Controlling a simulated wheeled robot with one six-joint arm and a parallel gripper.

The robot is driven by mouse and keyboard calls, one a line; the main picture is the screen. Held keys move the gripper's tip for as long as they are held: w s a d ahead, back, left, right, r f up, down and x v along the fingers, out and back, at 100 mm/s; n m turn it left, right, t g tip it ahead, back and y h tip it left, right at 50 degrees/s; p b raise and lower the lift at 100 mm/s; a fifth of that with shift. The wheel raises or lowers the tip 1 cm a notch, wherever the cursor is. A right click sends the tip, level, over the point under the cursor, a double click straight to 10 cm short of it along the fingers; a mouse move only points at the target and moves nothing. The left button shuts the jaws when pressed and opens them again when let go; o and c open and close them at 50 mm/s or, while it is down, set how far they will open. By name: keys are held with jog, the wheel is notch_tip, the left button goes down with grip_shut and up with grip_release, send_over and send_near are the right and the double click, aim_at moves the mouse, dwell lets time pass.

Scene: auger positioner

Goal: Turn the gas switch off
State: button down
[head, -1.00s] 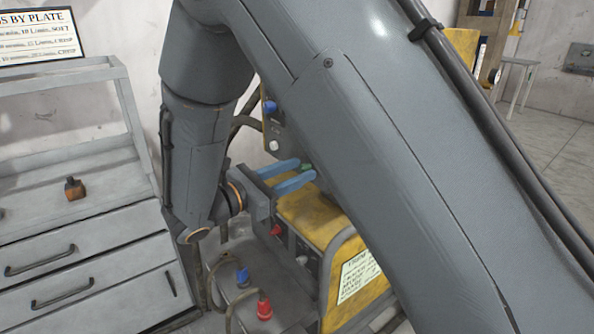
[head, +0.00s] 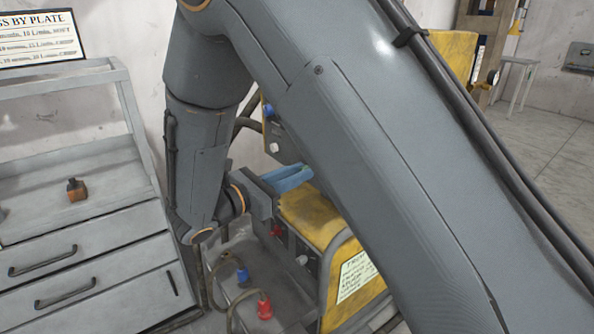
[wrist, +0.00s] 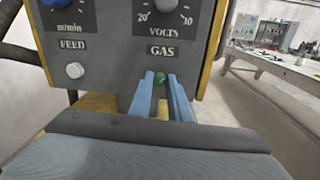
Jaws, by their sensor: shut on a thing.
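The gas switch (wrist: 160,77) is a small green piece under the word GAS on a grey control panel (wrist: 115,50), in the wrist view. My gripper (wrist: 160,84) has two blue fingers, with their tips on either side of the green switch, shut on it. In the head view my gripper (head: 292,178) reaches to the panel (head: 272,135) above a yellow machine. My arm hides the switch and much of the panel there. Which way the switch points cannot be told.
A white knob (wrist: 75,70) under FEED and a volts dial (wrist: 165,4) are on the same panel. The yellow machine (head: 310,215) stands below my gripper. A grey drawer cabinet (head: 85,235) is at left. Cables with blue and red plugs (head: 264,305) lie low in front.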

jog(key=n+p, duration=0.6)
jog(key=n+g+p, duration=0.1)
jog(key=n+p, duration=0.5)
jog(key=shift+w+r+n, duration=0.1)
jog(key=shift+r+n, duration=0.1)
jog(key=shift+n, duration=0.1)
jog(key=shift+a+n+p, duration=0.1)
jog(key=shift+n+p, duration=0.65)
jog(key=shift+n, duration=0.95)
jog(key=shift+f, duration=0.1)
jog(key=c, duration=1.7)
grip_release()
jog(key=shift+o, duration=0.2)
